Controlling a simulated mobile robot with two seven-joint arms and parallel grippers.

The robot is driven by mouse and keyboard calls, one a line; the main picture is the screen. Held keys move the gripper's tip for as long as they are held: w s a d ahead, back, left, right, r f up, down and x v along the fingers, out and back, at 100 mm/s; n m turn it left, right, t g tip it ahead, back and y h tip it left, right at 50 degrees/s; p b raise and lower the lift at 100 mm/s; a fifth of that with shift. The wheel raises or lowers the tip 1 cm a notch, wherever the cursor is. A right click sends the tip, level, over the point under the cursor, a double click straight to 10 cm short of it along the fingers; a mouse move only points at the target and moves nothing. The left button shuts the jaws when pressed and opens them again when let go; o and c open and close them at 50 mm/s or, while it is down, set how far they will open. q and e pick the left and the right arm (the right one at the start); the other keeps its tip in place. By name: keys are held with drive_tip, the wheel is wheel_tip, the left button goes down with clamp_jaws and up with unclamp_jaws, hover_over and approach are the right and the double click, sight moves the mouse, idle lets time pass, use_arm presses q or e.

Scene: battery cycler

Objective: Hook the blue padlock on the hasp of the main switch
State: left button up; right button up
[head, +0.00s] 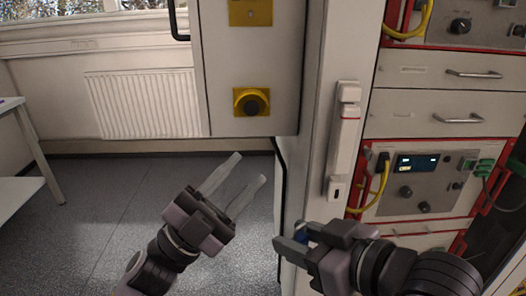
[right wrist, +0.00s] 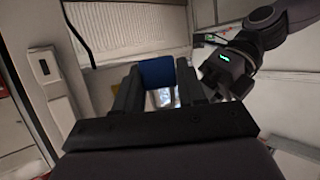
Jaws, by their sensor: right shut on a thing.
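The blue padlock (head: 301,232) is between the fingers of my right gripper (head: 289,237), low in front of the cabinet's edge in the head view. In the right wrist view its blue body (right wrist: 157,72) sits between the two fingertips, with a bright metallic part below it; the shackle is not clear. A yellow switch plate with a round black knob (head: 252,102), seemingly the main switch, is on the grey box above; its hasp is too small to make out. My left gripper (head: 250,167) is open and empty, below this box. The padlock is well apart from the switch.
A second yellow plate (head: 250,12) is higher on the same box. A white handle (head: 345,140) stands on the cabinet frame at right, beside drawers and instrument panels with yellow cables. A radiator (head: 143,103) and white table (head: 20,150) are at left. The floor between is clear.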

use_arm(q)
drive_tip(key=s+d+r+m+g+y, duration=0.3)
drive_tip(key=s+d+m+g, duration=0.15)
drive_tip(key=m+g, duration=0.55)
drive_tip(key=s+d+r+m+g+y, duration=0.3)
drive_tip(key=s+d+r+m+g, duration=0.15)
drive_tip(key=m+g, duration=0.5)
drive_tip(key=m+t+y, duration=0.3)
drive_tip(key=t+y, duration=0.6)
drive_tip(key=y, duration=0.4)
approach(302, 224)
drive_tip(key=shift+n, duration=0.25)
drive_tip(key=x, duration=0.8)
drive_tip(key=shift+f, duration=0.15)
drive_tip(key=shift+c, duration=0.3)
